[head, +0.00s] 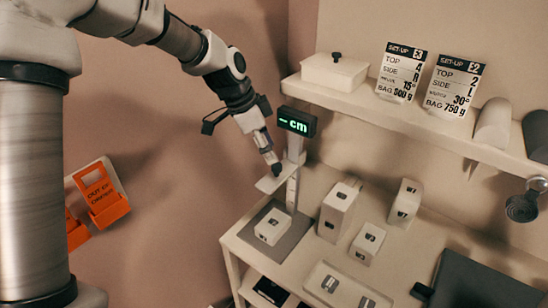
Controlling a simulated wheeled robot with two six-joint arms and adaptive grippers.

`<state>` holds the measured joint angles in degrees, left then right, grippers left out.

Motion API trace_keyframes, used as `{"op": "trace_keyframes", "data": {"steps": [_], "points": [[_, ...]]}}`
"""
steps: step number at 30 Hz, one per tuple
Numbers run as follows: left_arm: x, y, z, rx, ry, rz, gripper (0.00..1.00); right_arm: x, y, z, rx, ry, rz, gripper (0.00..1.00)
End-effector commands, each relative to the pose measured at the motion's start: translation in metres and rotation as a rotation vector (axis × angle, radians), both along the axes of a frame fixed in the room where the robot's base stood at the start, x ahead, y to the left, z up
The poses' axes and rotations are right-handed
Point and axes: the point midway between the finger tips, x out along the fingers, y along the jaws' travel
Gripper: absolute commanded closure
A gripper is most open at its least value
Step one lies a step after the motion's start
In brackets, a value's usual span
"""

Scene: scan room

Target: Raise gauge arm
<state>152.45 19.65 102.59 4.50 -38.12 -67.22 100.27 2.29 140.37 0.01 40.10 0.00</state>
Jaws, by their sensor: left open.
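The gauge (293,170) is a pale upright post on the table with a display (297,122) on top that reads "- cm" in green. Its gauge arm (270,184) is a flat pale plate sticking out to the left from the post, above a white block (272,226) on a dark base (257,244). My left gripper (273,164) comes down from the upper left. Its tips are just above the gauge arm, beside the post; I cannot tell whether they touch. It is open, seen edge-on. My right gripper is not in view.
Several white marked blocks (338,208) stand right of the gauge. A pale tray (320,284) and a dark panel (485,284) lie in front. A wall shelf (400,113) holds a lidded box (334,75) and set-up cards (401,73). Orange tags (100,195) hang at left.

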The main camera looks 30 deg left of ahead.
Motion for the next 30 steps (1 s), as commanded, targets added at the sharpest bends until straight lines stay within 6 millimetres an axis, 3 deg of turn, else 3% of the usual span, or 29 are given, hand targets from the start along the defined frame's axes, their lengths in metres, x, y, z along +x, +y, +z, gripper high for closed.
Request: {"op": "trace_keyframes", "data": {"steps": [6, 10, 30], "points": [[-0.012, 0.017, 0.051, -0.001, -0.006, 0.001, 0.47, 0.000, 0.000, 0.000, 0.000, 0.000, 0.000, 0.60], [-0.016, 0.022, 0.067, 0.001, -0.004, 0.001, 0.47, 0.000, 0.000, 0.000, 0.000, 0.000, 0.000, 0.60], [-0.018, 0.023, 0.071, 0.001, -0.002, 0.000, 0.47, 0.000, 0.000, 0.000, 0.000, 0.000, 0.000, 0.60]]}}
